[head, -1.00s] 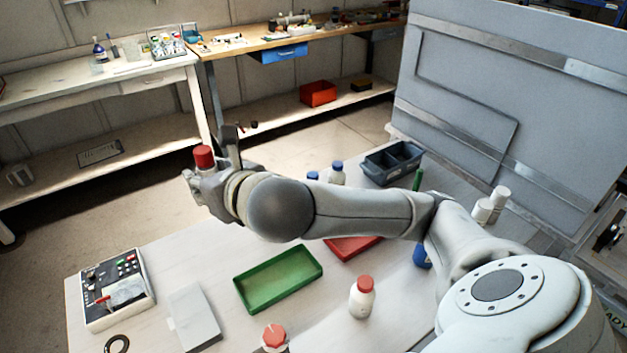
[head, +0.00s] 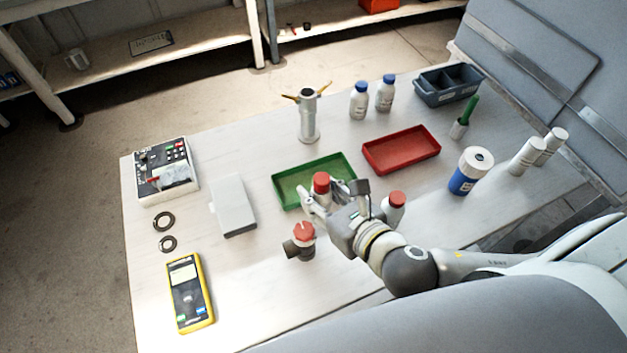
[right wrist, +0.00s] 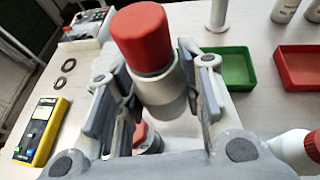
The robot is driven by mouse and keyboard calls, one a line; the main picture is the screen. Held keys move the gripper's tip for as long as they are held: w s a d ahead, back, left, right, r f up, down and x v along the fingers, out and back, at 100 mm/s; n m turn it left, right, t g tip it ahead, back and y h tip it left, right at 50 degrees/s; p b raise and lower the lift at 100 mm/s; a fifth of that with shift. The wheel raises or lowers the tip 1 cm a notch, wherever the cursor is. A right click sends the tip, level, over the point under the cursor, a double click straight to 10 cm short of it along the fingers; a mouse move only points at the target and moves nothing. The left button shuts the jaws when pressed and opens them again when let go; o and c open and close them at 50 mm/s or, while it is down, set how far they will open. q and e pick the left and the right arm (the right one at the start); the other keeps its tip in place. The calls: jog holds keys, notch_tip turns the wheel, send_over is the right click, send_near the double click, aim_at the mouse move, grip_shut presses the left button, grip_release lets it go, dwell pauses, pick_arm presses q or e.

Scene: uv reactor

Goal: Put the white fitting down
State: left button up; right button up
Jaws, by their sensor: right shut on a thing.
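The white fitting with a red cap (head: 321,183) is held upright in my right gripper (head: 328,198), in front of the green tray. In the right wrist view the fitting (right wrist: 150,62) sits between the two fingers of my right gripper (right wrist: 155,85), its red cap on top. The fingers cover part of its lower body. I cannot tell whether its base touches the table. My left gripper is not in view.
The green tray (head: 283,196) and red tray (head: 403,165) lie behind. The table's front-left is clear beside the yellow meter (head: 190,292).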

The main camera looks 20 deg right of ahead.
jog(key=shift+f+b, duration=0.3)
jog(key=b+x, duration=0.3)
jog(key=x, duration=0.2)
jog(key=d+f+b+x, duration=0.1)
jog(key=b+x, duration=0.2)
jog(key=x, duration=0.1)
jog(key=d+f+b+x, duration=0.1)
jog(key=b+x, duration=0.2)
jog(key=x, duration=0.2)
jog(key=shift+f+b, duration=0.35)
jog(key=shift+f, duration=0.05)
jog(key=shift+w+f, duration=0.5)
jog(key=shift+f, duration=0.05)
jog(key=shift+w+f+b, duration=0.1)
jog(key=shift+f+b, duration=0.2)
jog(key=shift+f, duration=1.3)
jog(key=shift+f, duration=0.15)
jog(key=o, duration=0.7)
jog(key=shift+o, duration=0.2)
